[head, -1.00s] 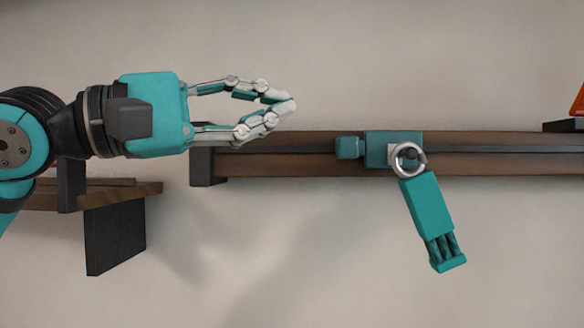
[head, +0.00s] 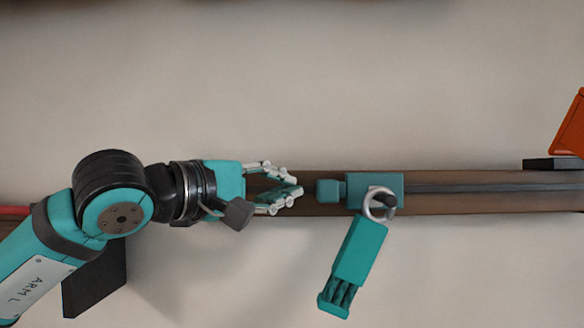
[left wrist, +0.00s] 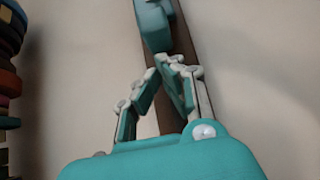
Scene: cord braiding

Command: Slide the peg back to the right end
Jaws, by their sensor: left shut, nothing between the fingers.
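The peg is a teal block (head: 388,186) on a long brown rail (head: 470,203), near the middle of the head view. A teal knob (head: 331,190) sticks out from its left side. A silver ring (head: 369,205) joins it to a hanging teal piece (head: 355,255) tilted to the lower left. My left gripper (head: 297,189) is shut and empty, in line with the rail, its tips a short gap left of the knob. In the left wrist view, the closed fingertips (left wrist: 174,64) point at the knob (left wrist: 153,28). My right gripper is not in view.
An orange object (head: 570,126) and a dark block (head: 553,163) are at the rail's far right in the head view. The rail between peg and dark block looks clear. A stack of coloured things (left wrist: 9,75) stands at the left of the wrist view.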

